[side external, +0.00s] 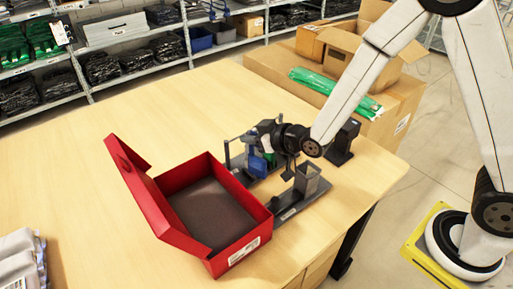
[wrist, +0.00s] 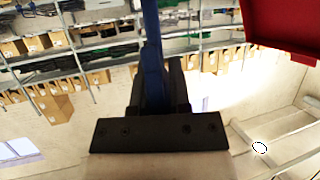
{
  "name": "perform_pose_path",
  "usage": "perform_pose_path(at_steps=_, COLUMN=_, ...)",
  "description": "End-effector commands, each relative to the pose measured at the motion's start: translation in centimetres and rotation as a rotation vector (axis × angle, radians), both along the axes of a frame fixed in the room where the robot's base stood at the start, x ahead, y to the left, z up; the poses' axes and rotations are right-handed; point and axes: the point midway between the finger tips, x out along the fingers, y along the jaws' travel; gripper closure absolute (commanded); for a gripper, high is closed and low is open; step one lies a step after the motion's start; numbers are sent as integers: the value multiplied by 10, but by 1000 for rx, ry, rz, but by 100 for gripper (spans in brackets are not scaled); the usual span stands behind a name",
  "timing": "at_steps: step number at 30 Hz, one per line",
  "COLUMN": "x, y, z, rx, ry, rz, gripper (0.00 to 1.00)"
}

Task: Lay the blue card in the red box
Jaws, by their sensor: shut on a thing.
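The red box (side external: 240,250) stands open on the table, with its lid tipped up on its left side and a dark, empty-looking floor inside. My gripper (side external: 268,150) is just behind and right of the box, above a dark stand. It is shut on the blue card (side external: 257,166), which hangs below the jaws. In the wrist view the blue card (wrist: 152,45) shows nearly edge-on, between the fingers of my gripper (wrist: 160,85). Part of the red box (wrist: 285,25) shows at the top right there. The side view does not make clear whether the card touches the stand.
A dark base with a grey holder (side external: 307,180) sits right of the box, and a black stand (side external: 342,142) is behind it. Folded clothes (side external: 20,260) lie at the lower left. Cardboard boxes (side external: 385,75) stand beyond the table. The table's left and back are clear.

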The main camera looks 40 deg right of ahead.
Motion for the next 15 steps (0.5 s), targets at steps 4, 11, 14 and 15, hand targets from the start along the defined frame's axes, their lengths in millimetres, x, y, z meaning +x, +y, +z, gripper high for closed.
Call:
perform_pose_path(at_steps=4, x=-6, y=41, z=0, rx=3, ry=1, rz=56, gripper=100)
perform_pose_path(at_steps=11, x=-14, y=77, z=0, rx=5, ry=4, rz=104, gripper=100)
perform_pose_path(at_steps=14, x=-16, y=84, z=0, rx=6, ry=5, rz=112, gripper=100)
perform_pose_path(at_steps=15, x=-17, y=86, z=0, rx=6, ry=5, rz=114, gripper=100)
